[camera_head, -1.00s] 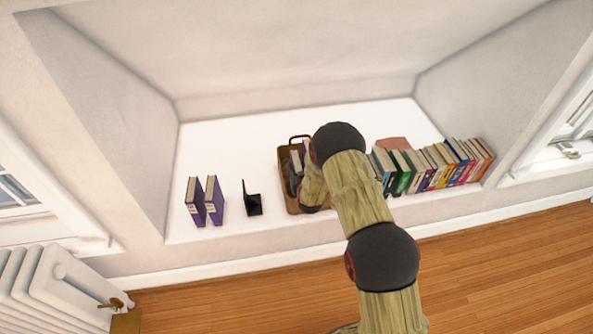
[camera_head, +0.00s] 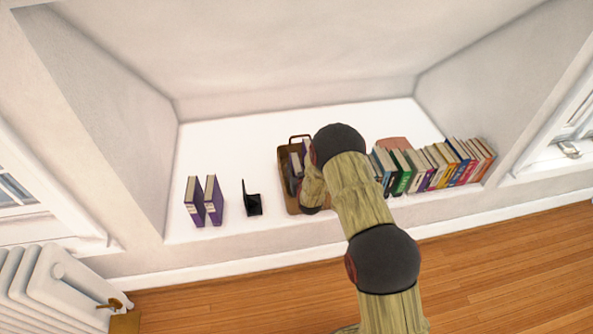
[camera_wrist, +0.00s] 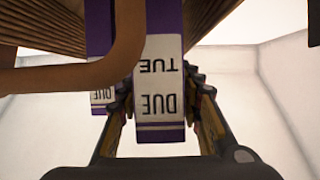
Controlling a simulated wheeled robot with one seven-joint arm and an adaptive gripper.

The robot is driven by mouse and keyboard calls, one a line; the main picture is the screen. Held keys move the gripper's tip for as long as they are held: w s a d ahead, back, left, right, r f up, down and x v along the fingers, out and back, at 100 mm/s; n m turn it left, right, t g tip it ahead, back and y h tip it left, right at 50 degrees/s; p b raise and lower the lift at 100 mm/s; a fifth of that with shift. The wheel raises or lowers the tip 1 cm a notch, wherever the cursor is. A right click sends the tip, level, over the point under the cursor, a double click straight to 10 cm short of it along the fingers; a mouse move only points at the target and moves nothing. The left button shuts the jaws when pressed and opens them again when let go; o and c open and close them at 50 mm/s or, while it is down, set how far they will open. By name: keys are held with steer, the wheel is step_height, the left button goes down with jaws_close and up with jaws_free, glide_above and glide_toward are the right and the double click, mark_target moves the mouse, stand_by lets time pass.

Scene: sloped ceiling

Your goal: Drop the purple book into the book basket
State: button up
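A purple book with a white label (camera_wrist: 158,95) fills the space between my fingers in the wrist view. My gripper (camera_wrist: 158,90) has a finger against each side of it, with no clear gap. The brown book basket (camera_head: 292,204) stands on the white ledge in the head view, partly hidden by my arm. Its woven wall (camera_wrist: 40,25) and curved handle (camera_wrist: 125,50) show close to the held book in the wrist view. Another purple book with a label (camera_wrist: 101,100) shows beside it. My gripper is at the basket, mostly hidden in the head view.
Two purple books (camera_head: 204,200) stand upright at the left of the ledge, beside a black bookend (camera_head: 251,198). A row of colored books (camera_head: 435,165) stands to the right of the basket. The ledge's left back part is clear.

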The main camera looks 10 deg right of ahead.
steer(key=shift+o, duration=0.8)
steer(key=shift+r+p, duration=0.55)
steer(key=p+v, duration=0.4)
steer(key=v, duration=0.8)
step_height(320, 180, up, 16)
steer(key=g, duration=0.2)
steer(key=s+r+g, duration=0.2)
steer(key=s+r, duration=0.7)
steer(key=r, duration=0.4)
steer(key=s+r+g, duration=0.1)
steer(key=s+r, duration=0.2)
steer(key=s, duration=0.8)
steer(key=s+d+r+g, duration=0.1)
steer(key=s+r, duration=0.3)
steer(key=s, duration=0.7)
steer(key=s+d+r+g, duration=0.1)
steer(key=s+r, duration=0.3)
steer(key=s, duration=0.7)
steer(key=shift+d+g, duration=0.25)
steer(key=shift+g, duration=0.15)
